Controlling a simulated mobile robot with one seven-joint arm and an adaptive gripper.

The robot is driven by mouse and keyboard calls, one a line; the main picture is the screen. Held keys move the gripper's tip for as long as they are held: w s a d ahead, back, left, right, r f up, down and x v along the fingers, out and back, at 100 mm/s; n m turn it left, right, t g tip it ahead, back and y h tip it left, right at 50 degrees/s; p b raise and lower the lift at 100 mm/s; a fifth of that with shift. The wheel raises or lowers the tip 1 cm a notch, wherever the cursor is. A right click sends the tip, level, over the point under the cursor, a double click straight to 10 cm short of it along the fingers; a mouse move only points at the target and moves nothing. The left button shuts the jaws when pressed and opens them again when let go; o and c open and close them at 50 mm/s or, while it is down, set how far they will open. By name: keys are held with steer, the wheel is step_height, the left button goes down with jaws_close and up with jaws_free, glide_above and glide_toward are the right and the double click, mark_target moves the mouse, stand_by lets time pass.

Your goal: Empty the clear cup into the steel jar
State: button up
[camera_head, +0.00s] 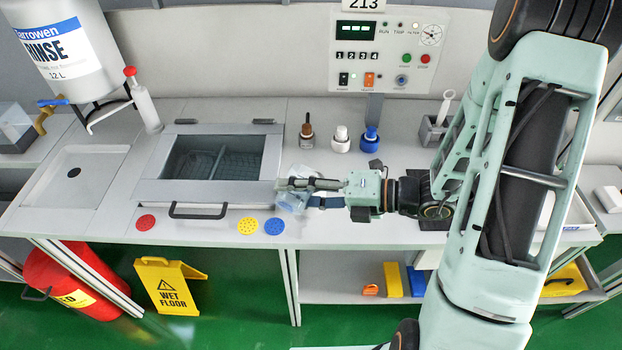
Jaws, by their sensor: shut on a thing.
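My gripper (284,185) reaches left from the wrist over the worktop, just right of the open sunken basin. It is shut on the clear cup (294,201), a pale bluish see-through vessel partly hidden by the fingers. The cup looks tilted, but its exact lean and its contents are too small to tell. I cannot make out a steel jar in this view; my arm covers much of the right side of the bench.
The basin (150,192) has a front handle and a mesh basket inside. Red, yellow and blue discs (275,226) lie along the front edge. A rinse tank (62,50) hangs at upper left.

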mark_target(298, 176)
steer(key=shift+w+d+r+m+p, duration=0.2)
steer(key=shift+w+r+m+p, duration=0.15)
steer(key=shift+r+p, duration=0.25)
steer(key=shift+r, duration=0.3)
steer(key=shift+w+f+m+y+p, duration=0.1)
steer(key=shift+f+m+y+p, duration=0.35)
steer(key=shift+m+p, duration=0.4)
stand_by(0.4)
steer(key=shift+w+r+m+g+y+p, duration=0.1)
steer(key=shift+r+m+g+y+p, duration=0.2)
steer(key=shift+p, duration=0.5)
steer(key=p, duration=0.1)
steer(key=r+m+p, duration=0.1)
steer(key=shift+w+d+m+y+p, duration=0.2)
steer(key=shift+w+m+y+p, duration=0.05)
steer(key=shift+w+m+p, duration=0.1)
steer(key=b, duration=0.1)
steer(key=f+n+b, duration=0.1)
steer(key=b, duration=0.1)
steer(key=s+f+n+h+b, duration=0.1)
steer(key=b, duration=0.1)
steer(key=shift+a+f+n, duration=0.25)
steer(key=shift+s+r+n+b, duration=0.1)
steer(key=shift+r+n+b, duration=0.25)
steer(key=shift+r, duration=0.1)
steer(key=shift+r+n+h, duration=0.25)
steer(key=shift+r+h, duration=0.05)
